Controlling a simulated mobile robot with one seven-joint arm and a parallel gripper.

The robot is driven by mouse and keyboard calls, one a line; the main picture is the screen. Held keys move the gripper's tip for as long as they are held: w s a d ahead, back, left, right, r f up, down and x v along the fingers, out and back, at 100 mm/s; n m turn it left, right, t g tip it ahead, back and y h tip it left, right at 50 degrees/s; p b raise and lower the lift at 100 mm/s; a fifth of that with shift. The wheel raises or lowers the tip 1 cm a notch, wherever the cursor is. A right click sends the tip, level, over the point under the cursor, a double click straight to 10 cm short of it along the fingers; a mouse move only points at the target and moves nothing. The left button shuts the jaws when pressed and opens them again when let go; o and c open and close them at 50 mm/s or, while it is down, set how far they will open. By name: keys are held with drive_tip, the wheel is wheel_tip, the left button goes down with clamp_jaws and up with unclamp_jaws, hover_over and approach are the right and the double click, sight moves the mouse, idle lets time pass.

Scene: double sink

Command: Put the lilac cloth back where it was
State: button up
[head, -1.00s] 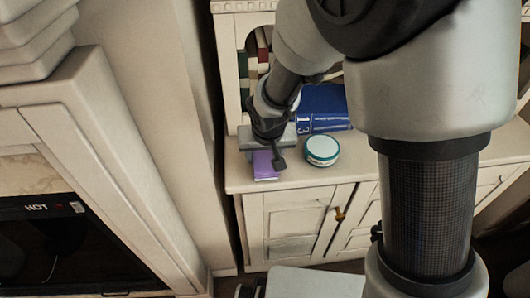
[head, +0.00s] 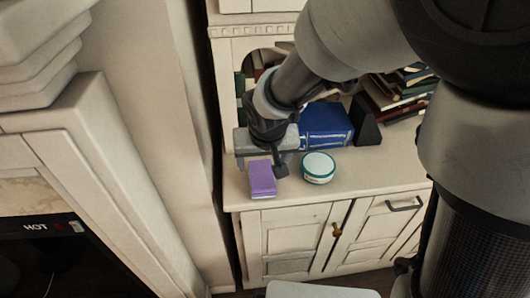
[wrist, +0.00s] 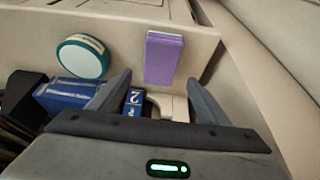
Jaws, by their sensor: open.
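The lilac cloth (head: 262,178) is a small folded purple block lying flat on the cream cabinet top, near its front left corner. It also shows whole in the wrist view (wrist: 164,57), beyond my fingertips and roughly in line with the gap between them. My gripper (head: 262,156) is just behind the cloth in the head view, with its fingers apart and nothing between them. In the wrist view the two fingers of my gripper (wrist: 160,84) stand wide apart, and the cloth looks clear of both.
A round teal-and-white tin (head: 318,167) stands right of the cloth. A blue book (head: 327,124) lies behind it, by a dark bookend (head: 366,122) and several stacked books (head: 397,92). A wall (head: 165,130) rises left of the cabinet (head: 293,240).

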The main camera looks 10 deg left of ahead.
drive_tip(key=s+d+r+m, duration=0.2)
drive_tip(key=s+d+r, duration=0.3)
drive_tip(key=d+r, duration=0.7)
drive_tip(key=s+d+r+t+h, duration=0.1)
drive_tip(key=s+d+r, duration=0.3)
drive_tip(key=s+d, duration=0.5)
drive_tip(key=shift+s+r+m, duration=0.4)
drive_tip(key=shift+s, duration=0.15)
drive_tip(key=shift+r+p, duration=0.1)
drive_tip(key=shift+p, duration=0.2)
wheel_tip(320, 180, up, 16)
drive_tip(key=p, duration=1.6)
drive_tip(key=shift+r, duration=0.2)
